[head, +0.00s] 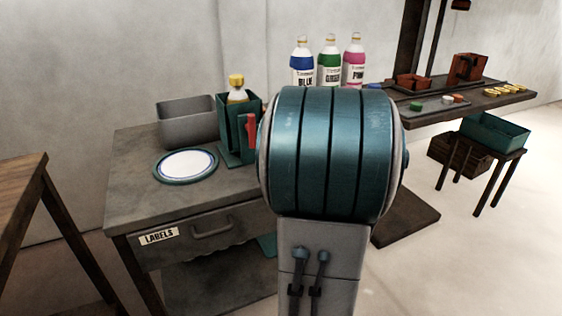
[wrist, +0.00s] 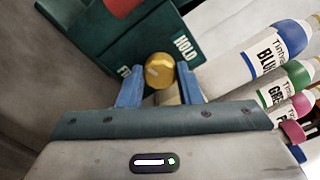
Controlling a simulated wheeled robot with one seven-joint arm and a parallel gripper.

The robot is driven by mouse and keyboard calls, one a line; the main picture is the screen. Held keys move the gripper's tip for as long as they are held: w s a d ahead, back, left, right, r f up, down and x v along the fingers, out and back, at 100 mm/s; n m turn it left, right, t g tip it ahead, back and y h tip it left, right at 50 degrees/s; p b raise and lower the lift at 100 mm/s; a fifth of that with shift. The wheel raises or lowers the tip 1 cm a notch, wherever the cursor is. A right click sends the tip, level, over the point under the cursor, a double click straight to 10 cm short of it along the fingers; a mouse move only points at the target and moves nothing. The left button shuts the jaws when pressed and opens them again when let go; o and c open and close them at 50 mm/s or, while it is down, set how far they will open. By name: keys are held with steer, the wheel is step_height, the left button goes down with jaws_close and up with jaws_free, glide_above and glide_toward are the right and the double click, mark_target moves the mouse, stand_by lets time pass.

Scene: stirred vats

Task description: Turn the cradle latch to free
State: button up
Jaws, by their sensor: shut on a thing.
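The dark green cradle (head: 229,146) stands on the grey bench and holds a yellow-capped bottle (head: 236,90). The cradle also fills the upper left of the wrist view (wrist: 95,45), with a HOLD label (wrist: 183,47) and a partly hidden label beginning with F. A rounded brass-yellow knob (wrist: 158,66), which I take to be the cradle latch, sits between these labels. My gripper (wrist: 158,80) has its blue fingers shut on either side of it. A pale mark shows on the knob, but its setting is unclear. My arm hides the gripper in the head view.
Blue (head: 301,62), green (head: 328,60) and pink (head: 354,62) bottles stand behind my arm, close to the right in the wrist view. A grey bin (head: 186,130) and a round plate (head: 158,176) stand left of the cradle. A red part (head: 252,133) is on the cradle.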

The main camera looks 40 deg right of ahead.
steer(key=n+b, duration=0.2)
steer(key=b, duration=0.1)
steer(key=f+n+b, duration=0.1)
steer(key=n+b, duration=0.1)
steer(key=b, duration=0.2)
steer(key=shift+r+n+b, duration=0.35)
steer(key=shift+n+b, duration=0.1)
steer(key=shift+n, duration=1.25)
steer(key=o, duration=1)
steer(key=shift+c, duration=0.2)
steer(key=shift+r, duration=0.1)
